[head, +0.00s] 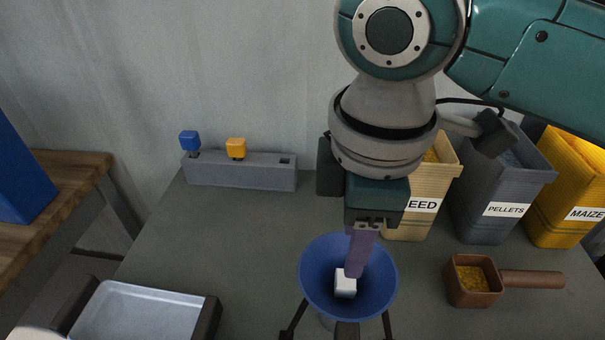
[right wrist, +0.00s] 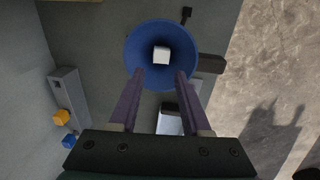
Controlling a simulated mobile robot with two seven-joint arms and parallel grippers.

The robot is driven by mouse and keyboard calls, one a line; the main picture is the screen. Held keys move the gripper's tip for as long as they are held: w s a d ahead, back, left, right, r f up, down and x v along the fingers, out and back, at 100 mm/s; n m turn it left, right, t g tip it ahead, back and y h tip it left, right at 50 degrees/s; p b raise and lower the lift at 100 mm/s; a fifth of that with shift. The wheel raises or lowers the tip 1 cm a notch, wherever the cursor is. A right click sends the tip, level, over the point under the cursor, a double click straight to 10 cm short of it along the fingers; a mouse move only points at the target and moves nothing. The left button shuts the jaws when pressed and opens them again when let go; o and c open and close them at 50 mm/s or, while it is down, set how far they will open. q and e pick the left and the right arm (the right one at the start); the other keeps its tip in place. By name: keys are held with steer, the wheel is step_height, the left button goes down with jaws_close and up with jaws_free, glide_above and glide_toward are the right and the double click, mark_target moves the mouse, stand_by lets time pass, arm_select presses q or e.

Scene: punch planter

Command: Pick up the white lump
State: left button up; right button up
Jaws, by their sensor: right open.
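The white lump (head: 345,287) sits inside the blue funnel (head: 316,262) in the head view, low in its bowl. In the right wrist view the white lump (right wrist: 161,55) shows near the middle of the blue funnel (right wrist: 139,42). My right gripper (head: 355,275) points down over the funnel, its purple finger overlapping the lump's upper edge in the head view. In the right wrist view the right gripper (right wrist: 160,75) has its two fingers apart with nothing between them, tips at the funnel's near rim in the picture. My left gripper does not show.
Bins labelled SEED (head: 428,180), PELLETS (head: 500,190) and MAIZE (head: 575,190) stand at the back right. A brown scoop (head: 474,299) lies before them. A grey block (head: 240,177) with blue and yellow knobs is at the back left. A metal tray (head: 140,312) is front left.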

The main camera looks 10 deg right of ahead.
mark_target(350, 281)
steer(key=f, duration=0.2)
steer(key=shift+s+f, duration=0.2)
steer(key=shift+f, duration=0.2)
steer(key=f, duration=0.1)
steer(key=f+b, duration=0.1)
steer(key=f, duration=0.1)
steer(key=f+b, duration=0.1)
steer(key=f, duration=0.1)
steer(key=shift+w+d+f, duration=0.15)
steer(key=shift+w, duration=0.15)
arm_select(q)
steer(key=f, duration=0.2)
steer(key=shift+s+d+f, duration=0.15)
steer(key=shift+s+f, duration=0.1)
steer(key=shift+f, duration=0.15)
arm_select(e)
steer(key=shift+d+f, duration=0.1)
steer(key=shift+f, duration=0.15)
steer(key=shift+f, duration=0.1)
jaws_close()
